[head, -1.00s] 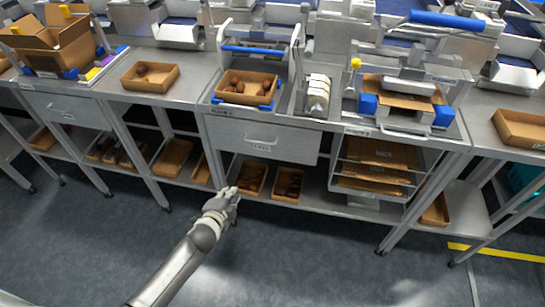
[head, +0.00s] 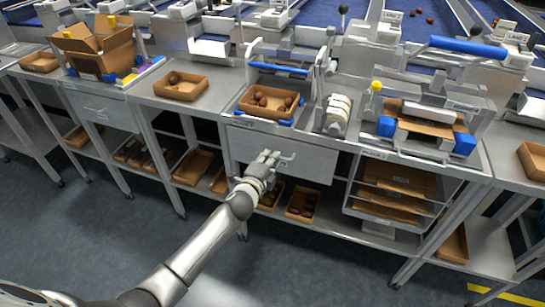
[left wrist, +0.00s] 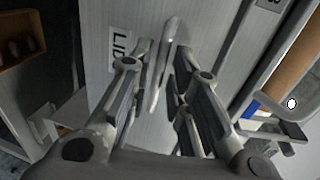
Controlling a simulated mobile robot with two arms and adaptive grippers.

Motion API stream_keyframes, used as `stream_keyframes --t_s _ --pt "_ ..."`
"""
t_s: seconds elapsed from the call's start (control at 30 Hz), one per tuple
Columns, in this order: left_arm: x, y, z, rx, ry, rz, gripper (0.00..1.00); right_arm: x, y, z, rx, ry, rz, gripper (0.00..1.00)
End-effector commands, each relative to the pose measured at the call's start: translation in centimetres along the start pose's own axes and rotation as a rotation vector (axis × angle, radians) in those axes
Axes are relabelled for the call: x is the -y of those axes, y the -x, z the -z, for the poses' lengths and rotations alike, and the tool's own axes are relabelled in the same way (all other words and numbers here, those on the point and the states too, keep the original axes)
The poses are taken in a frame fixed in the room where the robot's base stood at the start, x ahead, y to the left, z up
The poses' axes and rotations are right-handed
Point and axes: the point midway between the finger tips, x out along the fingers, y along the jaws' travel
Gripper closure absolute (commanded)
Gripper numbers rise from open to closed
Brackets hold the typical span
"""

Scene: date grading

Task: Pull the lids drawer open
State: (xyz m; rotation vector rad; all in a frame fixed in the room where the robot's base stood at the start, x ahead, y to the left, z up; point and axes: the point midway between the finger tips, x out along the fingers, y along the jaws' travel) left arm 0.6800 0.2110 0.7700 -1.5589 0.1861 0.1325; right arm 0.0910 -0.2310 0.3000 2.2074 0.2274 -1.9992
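The lids drawer (head: 313,165) is a grey metal front under the middle bench, and it looks shut. Its pale bar handle (head: 287,157) shows just right of my left gripper (head: 269,157). In the left wrist view the drawer front (left wrist: 95,30) carries a partly hidden label (left wrist: 119,47) reading "LID". There the handle (left wrist: 167,50) stands between the fingertips of my left gripper (left wrist: 162,62). The fingers are open, with gaps to the handle; whether one touches it I cannot tell. My right gripper is out of view.
A box of dates (head: 268,104) and white rolls (head: 339,112) stand on the bench above. A rack of flat cardboard (head: 392,190) is right of the drawer. Boxes (head: 301,203) lie on the shelf below. The floor in front is clear.

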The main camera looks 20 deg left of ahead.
Motion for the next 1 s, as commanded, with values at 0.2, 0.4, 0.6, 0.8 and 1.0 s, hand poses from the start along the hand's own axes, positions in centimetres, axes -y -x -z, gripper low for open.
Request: stream_keyframes --t_s 0.2,0.4,0.6,0.8,1.0 --pt "0.0 -1.9 0.0 0.0 0.001 0.001 0.81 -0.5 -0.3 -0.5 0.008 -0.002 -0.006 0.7" --pt "-0.1 -2.4 0.0 0.0 0.001 -0.001 0.81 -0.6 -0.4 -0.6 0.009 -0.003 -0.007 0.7" --pt "0.0 -2.4 0.0 0.0 0.001 0.0 0.81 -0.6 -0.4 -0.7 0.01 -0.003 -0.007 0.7" --pt "-0.1 -2.4 0.0 0.0 0.001 -0.001 1.0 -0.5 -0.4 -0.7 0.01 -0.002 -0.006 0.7" --pt "-0.1 -2.4 0.0 0.0 0.001 -0.001 1.0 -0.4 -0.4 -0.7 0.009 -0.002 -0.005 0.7"
